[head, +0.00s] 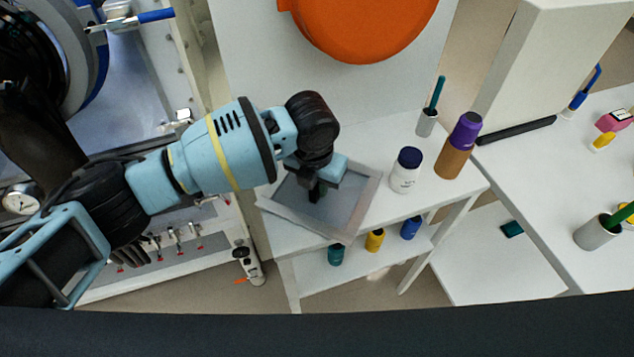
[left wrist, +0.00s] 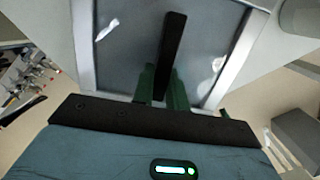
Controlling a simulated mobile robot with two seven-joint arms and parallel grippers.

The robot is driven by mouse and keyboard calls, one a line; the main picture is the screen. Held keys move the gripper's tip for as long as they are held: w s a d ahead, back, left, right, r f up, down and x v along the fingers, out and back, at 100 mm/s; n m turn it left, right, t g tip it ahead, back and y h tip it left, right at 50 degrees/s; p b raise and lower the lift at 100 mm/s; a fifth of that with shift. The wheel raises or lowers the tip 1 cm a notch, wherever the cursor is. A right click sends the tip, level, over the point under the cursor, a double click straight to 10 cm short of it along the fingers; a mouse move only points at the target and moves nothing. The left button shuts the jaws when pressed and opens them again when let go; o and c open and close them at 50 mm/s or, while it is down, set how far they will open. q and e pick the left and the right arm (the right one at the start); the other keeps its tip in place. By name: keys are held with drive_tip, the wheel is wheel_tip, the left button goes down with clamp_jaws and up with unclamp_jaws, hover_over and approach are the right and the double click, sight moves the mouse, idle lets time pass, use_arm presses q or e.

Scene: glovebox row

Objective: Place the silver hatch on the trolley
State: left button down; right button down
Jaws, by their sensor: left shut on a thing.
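The silver hatch (head: 352,208) is a square framed panel with a grey centre, at the left end of the white trolley (head: 440,196) in the head view. Its near-left edge reaches past the trolley's edge. I cannot tell whether it touches the top or hovers just above. My left gripper (head: 318,190) points down at the hatch's middle and is shut on its handle. In the left wrist view, the hatch (left wrist: 215,50) fills the top, with a dark bar handle (left wrist: 172,50) between the green fingers (left wrist: 163,88). My right gripper is not in view.
On the trolley top stand a white bottle with a dark cap (head: 405,172), a brown bottle with a purple cap (head: 456,150) and a cup with a pen (head: 427,122). Several small jars (head: 375,240) sit on the lower shelf. A glovebox is at left, another white table (head: 550,190) at right.

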use_arm(q)
drive_tip(key=c, duration=1.4)
unclamp_jaws()
drive_tip(key=shift+f, duration=0.1)
wheel_tip(320, 180, up, 12)
drive_tip(key=s, duration=0.1)
drive_tip(key=shift+s+a, duration=0.15)
drive_tip(key=shift+a, duration=0.2)
